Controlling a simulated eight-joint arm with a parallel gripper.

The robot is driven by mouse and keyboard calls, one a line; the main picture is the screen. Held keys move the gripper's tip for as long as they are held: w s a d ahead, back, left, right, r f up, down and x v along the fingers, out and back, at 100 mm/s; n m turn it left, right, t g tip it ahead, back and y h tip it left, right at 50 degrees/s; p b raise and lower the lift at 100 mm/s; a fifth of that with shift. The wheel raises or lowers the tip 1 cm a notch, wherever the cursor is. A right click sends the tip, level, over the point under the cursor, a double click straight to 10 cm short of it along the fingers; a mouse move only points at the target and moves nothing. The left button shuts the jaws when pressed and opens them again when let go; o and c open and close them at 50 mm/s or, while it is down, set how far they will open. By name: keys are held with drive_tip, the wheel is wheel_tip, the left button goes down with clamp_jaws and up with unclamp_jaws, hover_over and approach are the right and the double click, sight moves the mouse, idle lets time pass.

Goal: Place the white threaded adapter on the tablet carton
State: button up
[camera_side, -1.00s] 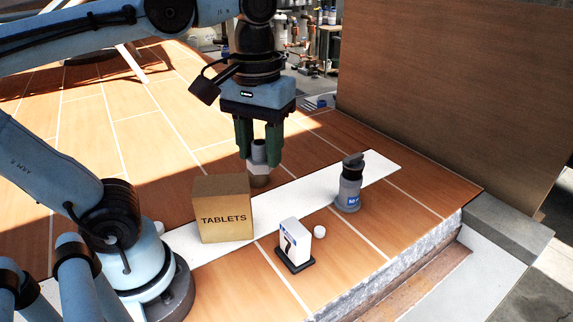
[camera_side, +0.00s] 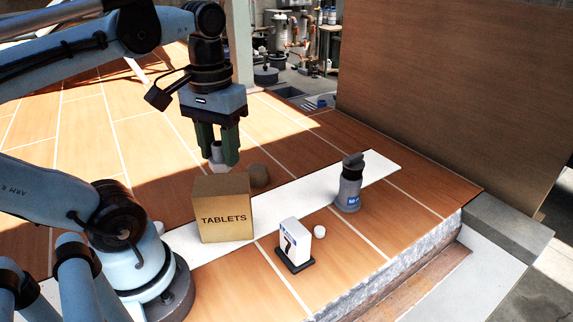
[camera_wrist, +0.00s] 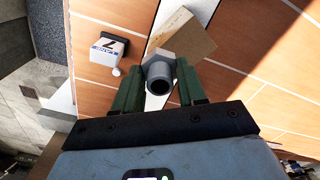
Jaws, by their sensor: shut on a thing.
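The white threaded adapter looks pale grey in the side view (camera_side: 216,153) and is a hollow tube with a wider collar in the wrist view (camera_wrist: 158,72). My gripper (camera_side: 218,162) is shut on it, with one green finger on each side; the gripper also shows in the wrist view (camera_wrist: 160,80). The tan tablet carton (camera_side: 222,218) stands upright on the white strip, marked TABLETS. In the side view the adapter is just above and behind the carton's top. In the wrist view the carton (camera_wrist: 188,38) lies beyond the adapter, partly hidden by it.
A brown round block (camera_side: 259,176) stands just behind the carton. The tiled deck behind is mostly clear.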

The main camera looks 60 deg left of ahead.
drive_tip(key=a+f, duration=0.1)
drive_tip(key=a, duration=0.1)
drive_tip(key=a+f, duration=0.1)
drive_tip(key=a, duration=0.1)
drive_tip(key=shift+w+f, duration=0.3)
drive_tip(key=shift+f, duration=1.95)
drive_tip(key=shift+f, duration=0.1)
drive_tip(key=o, duration=1)
drive_tip(key=shift+o, duration=0.2)
wheel_tip(320, 180, up, 12)
drive_tip(key=w+d+f+m+t, duration=0.6)
drive_tip(key=w+f, duration=0.4)
drive_tip(key=f, duration=0.2)
drive_tip(key=shift+d+f+t, duration=0.15)
drive_tip(key=shift+d+t, duration=0.45)
drive_tip(key=shift+d, duration=0.4)
